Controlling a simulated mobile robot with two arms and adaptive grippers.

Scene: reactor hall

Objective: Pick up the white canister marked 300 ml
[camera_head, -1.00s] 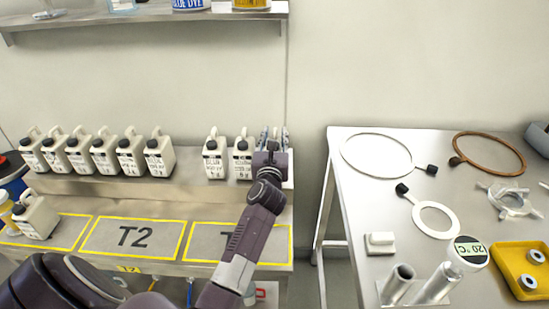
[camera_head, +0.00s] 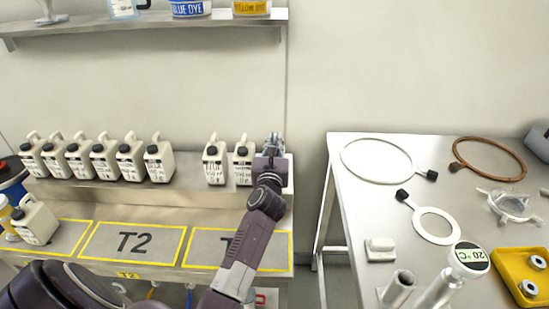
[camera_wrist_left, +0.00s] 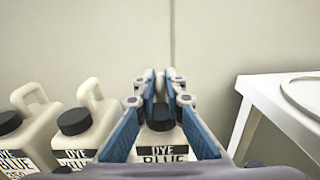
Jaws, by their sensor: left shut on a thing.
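My left gripper (camera_head: 273,138) is at the right end of the raised ledge. In the left wrist view its blue-padded fingers (camera_wrist_left: 160,76) are shut on a white canister (camera_wrist_left: 160,143) with a black cap, labelled DYE BLUE. The lower label is cut off, so its volume is not readable. In the head view this canister is hidden behind my gripper and wrist. Two white canisters stand just left of it, one (camera_head: 214,160) and a closer one (camera_head: 243,162); their volume marks are too small to read. My right gripper is not in view.
Several similar canisters (camera_head: 103,157) stand in a row along the ledge (camera_head: 190,190). Another canister (camera_head: 36,222) stands lower left, beside the T2 area (camera_head: 150,228). A shelf (camera_head: 150,24) hangs above. A metal table (camera_head: 350,215) with rings and tools stands right, across a gap.

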